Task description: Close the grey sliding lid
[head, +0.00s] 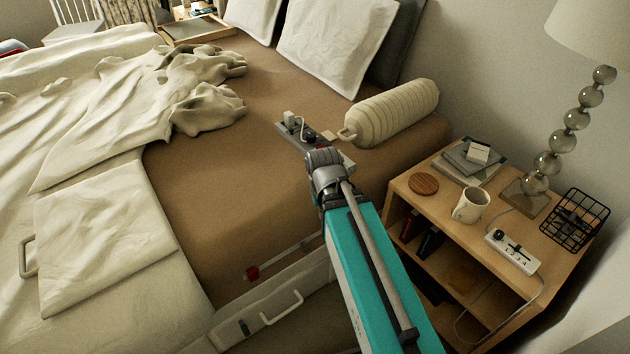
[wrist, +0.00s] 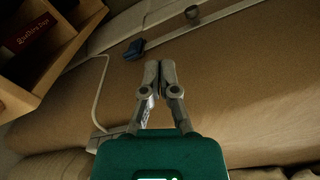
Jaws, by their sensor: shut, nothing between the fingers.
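I cannot clearly pick out the grey sliding lid. A pale case-like body (head: 235,325) with a white handle (head: 282,308) shows low in the head view, beside the bed, partly behind my arm. A grey piece with small blocks (head: 287,122) shows just beyond my wrist over the bed. In the wrist view my gripper (wrist: 161,66) has its fingers together with nothing between them. A pale strip with a dark blue end piece (wrist: 134,50) lies beyond the tips. My fingertips are not clear in the head view.
A nightstand (head: 425,200) at right carries a mug (head: 471,205), books, a lamp, a power strip (head: 513,251) and a wire basket. A cream bolster (head: 392,113) lies on the brown bed (head: 215,205). Rumpled bedding (head: 110,110) covers the left side.

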